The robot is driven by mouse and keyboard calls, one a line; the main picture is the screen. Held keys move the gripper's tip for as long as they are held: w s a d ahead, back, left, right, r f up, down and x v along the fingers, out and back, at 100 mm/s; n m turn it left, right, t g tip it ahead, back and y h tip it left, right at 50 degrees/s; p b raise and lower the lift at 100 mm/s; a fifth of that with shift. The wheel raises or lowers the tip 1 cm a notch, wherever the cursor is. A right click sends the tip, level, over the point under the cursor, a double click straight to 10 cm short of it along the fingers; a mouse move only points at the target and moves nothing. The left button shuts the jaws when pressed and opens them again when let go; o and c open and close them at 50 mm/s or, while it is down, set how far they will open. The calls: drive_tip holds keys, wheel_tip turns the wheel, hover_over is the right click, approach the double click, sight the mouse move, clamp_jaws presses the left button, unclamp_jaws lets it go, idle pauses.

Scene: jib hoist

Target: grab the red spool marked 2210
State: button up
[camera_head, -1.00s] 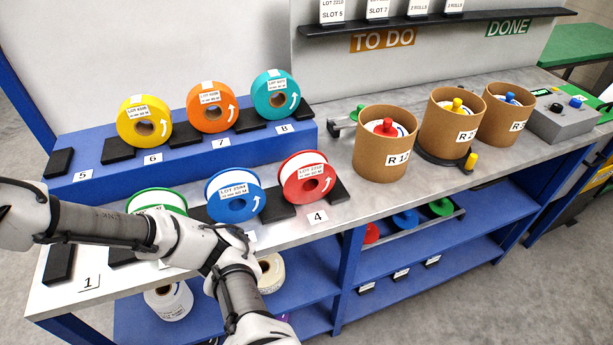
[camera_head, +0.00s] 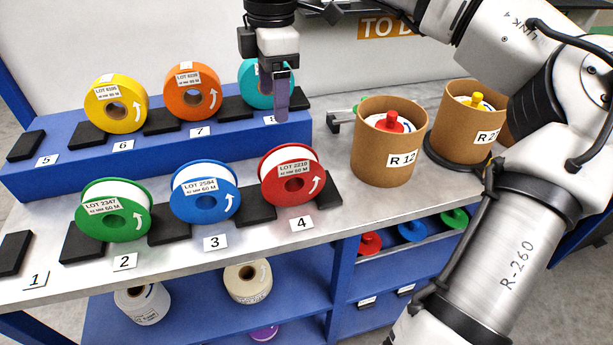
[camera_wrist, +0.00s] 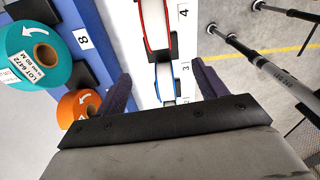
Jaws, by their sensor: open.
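The red spool (camera_head: 273,186) stands upright at slot 4 on the front row, with a white label reading LOT 2210 and white winding behind its red flange. My gripper (camera_head: 281,112) is above and behind it in the head view, in front of the teal spool (camera_head: 249,78) at slot 8, which it partly hides. In the wrist view the red spool (camera_wrist: 153,22) shows edge-on at the top, beyond the fingers. My gripper (camera_wrist: 160,82) is open there, with nothing between its fingers and apart from the red spool.
The blue spool (camera_head: 184,205) and green spool (camera_head: 92,222) stand left of the red one. Yellow (camera_head: 104,118) and orange (camera_head: 180,108) spools sit on the raised blue step. A cardboard tub marked R 12 (camera_head: 370,150) stands to the right. Slot 1 is empty.

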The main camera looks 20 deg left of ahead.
drive_tip(key=w+d+m, duration=0.1)
drive_tip(key=d, duration=0.1)
drive_tip(key=p, duration=0.1)
hover_over(290, 151)
drive_tip(key=f, duration=0.7)
drive_tip(key=shift+s+a+f, duration=0.1)
drive_tip(key=shift+s+f, duration=0.25)
drive_tip(key=shift+f, duration=0.05)
drive_tip(key=shift+w+f+p, duration=0.2)
drive_tip(key=shift+f+p, duration=0.4)
drive_tip(key=shift+f, duration=0.85)
drive_tip(key=shift+w+f+p, duration=0.15)
drive_tip(key=shift+f+p, duration=0.45)
drive_tip(key=shift+f, duration=0.85)
clamp_jaws()
